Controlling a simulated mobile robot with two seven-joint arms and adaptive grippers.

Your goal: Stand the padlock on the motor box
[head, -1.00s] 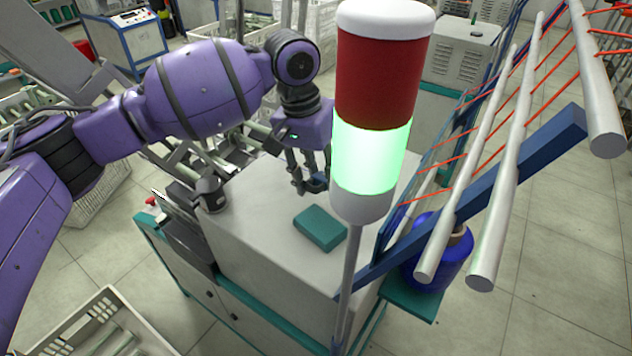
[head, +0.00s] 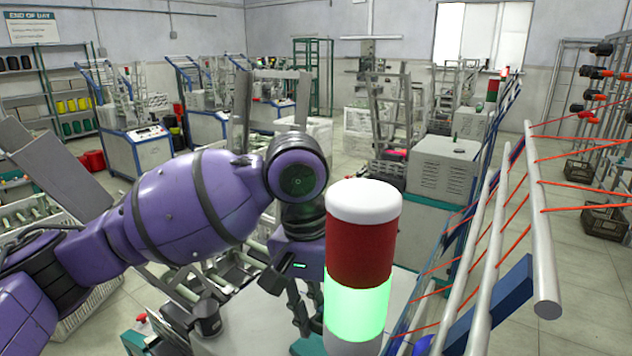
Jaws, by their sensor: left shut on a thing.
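My left gripper (head: 305,322) hangs fingers-down over the grey motor box (head: 235,340), in the lower middle of the head view. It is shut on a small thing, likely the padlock. The signal tower hides the right part of the fingers, so the held thing is barely visible now. A second before, a small dark blue piece showed between the fingertips. I cannot tell whether it touches the box top. A teal block (head: 307,347) lies on the box top just below the fingers, cut by the frame's edge. My right gripper is not in view.
A signal tower (head: 361,245), red and lit green, stands close in front of the gripper. Sloping grey rails with orange threads (head: 500,220) close off the right side. A dark round knob (head: 206,318) sits at the box's left. Winding machines and shelves stand farther back.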

